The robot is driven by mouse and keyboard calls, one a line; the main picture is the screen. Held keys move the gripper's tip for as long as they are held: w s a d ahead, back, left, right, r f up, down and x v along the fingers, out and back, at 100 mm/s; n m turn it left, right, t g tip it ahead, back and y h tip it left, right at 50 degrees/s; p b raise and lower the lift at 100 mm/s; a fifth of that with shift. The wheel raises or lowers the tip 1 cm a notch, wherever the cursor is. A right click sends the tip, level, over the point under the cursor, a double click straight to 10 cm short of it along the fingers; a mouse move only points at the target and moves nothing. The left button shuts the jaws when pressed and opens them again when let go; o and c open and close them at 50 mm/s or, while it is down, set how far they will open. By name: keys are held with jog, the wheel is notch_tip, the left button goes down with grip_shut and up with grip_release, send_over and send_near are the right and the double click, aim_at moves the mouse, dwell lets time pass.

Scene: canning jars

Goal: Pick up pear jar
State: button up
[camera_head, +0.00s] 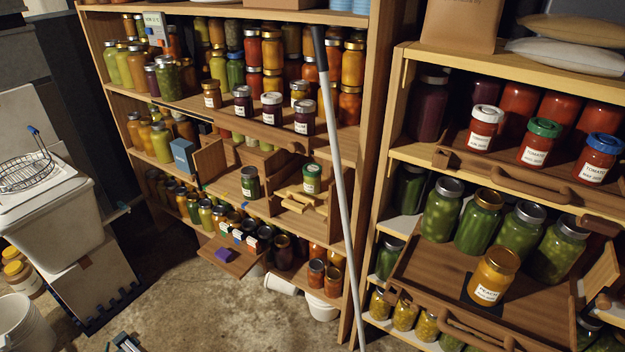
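No label that I can read says pear; most labels are too small to read. A jar with orange-yellow contents and a gold lid (494,276) stands upright in the pulled-out wooden drawer (430,262) at the lower right. Its white label seems to read "PEACH", on a small dark patch. Smaller jars with pale labels stand at the front of the left shelf: an amber one (212,94), a dark one (243,101), a dark one with a white lid (271,109) and another dark one (304,117). My gripper is not in view.
A long grey pole (338,170) leans in front of the left shelf (376,60). The concrete floor (215,310) is partly clear, with a white tub (322,307).

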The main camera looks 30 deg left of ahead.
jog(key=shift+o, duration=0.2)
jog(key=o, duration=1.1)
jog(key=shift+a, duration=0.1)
